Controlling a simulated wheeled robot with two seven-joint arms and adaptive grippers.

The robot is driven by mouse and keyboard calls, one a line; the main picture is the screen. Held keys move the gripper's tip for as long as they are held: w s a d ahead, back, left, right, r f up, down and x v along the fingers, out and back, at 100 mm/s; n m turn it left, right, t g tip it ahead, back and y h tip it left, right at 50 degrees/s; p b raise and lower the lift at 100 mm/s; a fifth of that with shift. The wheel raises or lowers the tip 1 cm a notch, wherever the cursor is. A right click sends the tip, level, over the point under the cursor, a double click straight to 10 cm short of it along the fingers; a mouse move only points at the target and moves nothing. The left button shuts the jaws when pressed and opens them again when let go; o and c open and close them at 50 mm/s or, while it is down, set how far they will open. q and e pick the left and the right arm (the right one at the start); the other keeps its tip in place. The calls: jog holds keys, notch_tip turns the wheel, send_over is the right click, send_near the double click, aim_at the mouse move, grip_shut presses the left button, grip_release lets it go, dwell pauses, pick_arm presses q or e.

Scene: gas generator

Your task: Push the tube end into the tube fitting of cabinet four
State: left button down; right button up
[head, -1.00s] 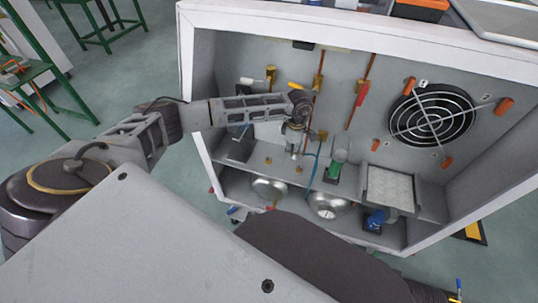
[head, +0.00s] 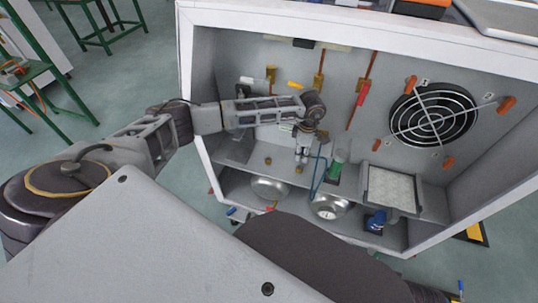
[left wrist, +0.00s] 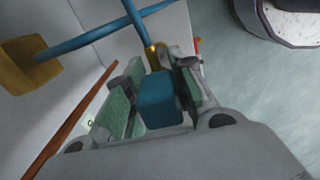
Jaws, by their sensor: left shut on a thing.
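My left gripper (head: 303,152) is inside the open cabinet (head: 206,80), pointing down in front of the back panel. In the left wrist view its green-padded fingers (left wrist: 152,92) are shut on a blue piece, the tube end (left wrist: 160,102). A brass tip shows just beyond the fingers, close to a blue tube. In the head view the blue tube (head: 318,178) hangs in a bend just right of the gripper. The tube fitting of cabinet four cannot be made out for certain; a brass block (left wrist: 30,60) with blue tube shows left in the wrist view. My right gripper is not in view.
A green-based glass part (head: 336,168) stands close right of the gripper. A round fan grille (head: 432,115) and a white filter panel (head: 392,190) are farther right. Copper pipes (head: 362,90) run down the back panel.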

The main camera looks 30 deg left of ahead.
aim_at(301, 159)
pick_arm(q)
jog(key=shift+f+b, duration=0.35)
jog(key=shift+f, duration=0.15)
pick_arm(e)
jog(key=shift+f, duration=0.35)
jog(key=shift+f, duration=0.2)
pick_arm(q)
jog(key=shift+f+b, duration=0.55)
jog(key=shift+f, duration=0.2)
jog(key=shift+f+b, duration=0.4)
jog(key=shift+f, duration=0.25)
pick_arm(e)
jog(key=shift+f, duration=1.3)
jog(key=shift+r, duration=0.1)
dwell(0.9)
pick_arm(q)
jog(key=shift+f+b, duration=1)
jog(key=shift+f, duration=0.6)
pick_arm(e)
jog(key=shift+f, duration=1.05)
pick_arm(q)
jog(key=c, duration=1.1)
grip_release()
jog(key=shift+c, duration=0.2)
